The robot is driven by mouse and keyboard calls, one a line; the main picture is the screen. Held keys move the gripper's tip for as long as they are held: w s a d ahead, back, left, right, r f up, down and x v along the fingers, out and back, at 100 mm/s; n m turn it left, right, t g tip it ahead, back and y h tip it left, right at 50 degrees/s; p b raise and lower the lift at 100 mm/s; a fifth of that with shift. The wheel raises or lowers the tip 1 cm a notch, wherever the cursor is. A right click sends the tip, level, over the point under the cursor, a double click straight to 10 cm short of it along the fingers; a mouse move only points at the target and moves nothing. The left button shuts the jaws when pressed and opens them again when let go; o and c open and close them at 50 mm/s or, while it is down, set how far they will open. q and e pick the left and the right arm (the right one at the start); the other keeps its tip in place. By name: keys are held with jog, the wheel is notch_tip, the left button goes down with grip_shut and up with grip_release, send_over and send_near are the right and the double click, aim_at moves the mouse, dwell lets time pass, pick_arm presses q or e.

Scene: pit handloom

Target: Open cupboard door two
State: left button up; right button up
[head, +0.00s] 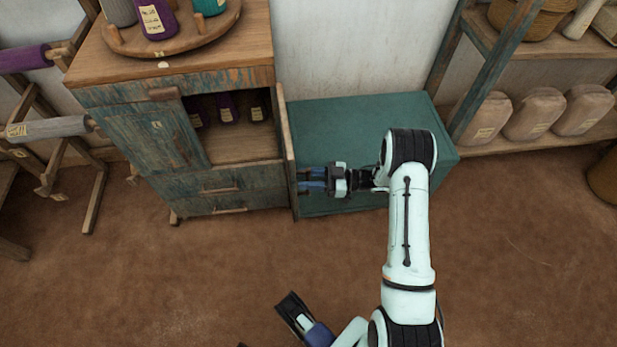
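The cupboard (228,85) stands at the left in the head view, with worn blue-green and brown wood. Its left door (155,138) is shut. The right door (287,150) stands swung out towards me and shows nearly edge-on, so the right compartment is open. Dark purple cones (228,108) show inside. My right gripper (303,181) is to the right of this door, its blue fingers pointing left. The fingers look apart with nothing between them, and their tips are close to the door's outer face. I cannot tell whether they touch.
A teal chest (350,125) stands right of the cupboard, under my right forearm. A round tray (190,38) with cones sits on the cupboard. Two drawers (235,202) below look shut. Shelves with sacks (535,112) are at right. The front floor is mostly clear.

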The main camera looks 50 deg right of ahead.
pick_arm(q)
jog(key=shift+s+d+r+g+p, duration=0.15)
jog(key=shift+s+d+r+p, duration=0.2)
jog(key=shift+s, duration=0.2)
jog(key=shift+s+d+r+g+p, duration=0.2)
jog(key=shift+s+r+p, duration=0.2)
jog(key=shift+s, duration=0.15)
pick_arm(e)
jog(key=v, duration=1.3)
jog(key=shift+s+d, duration=0.1)
jog(key=shift+d, duration=0.05)
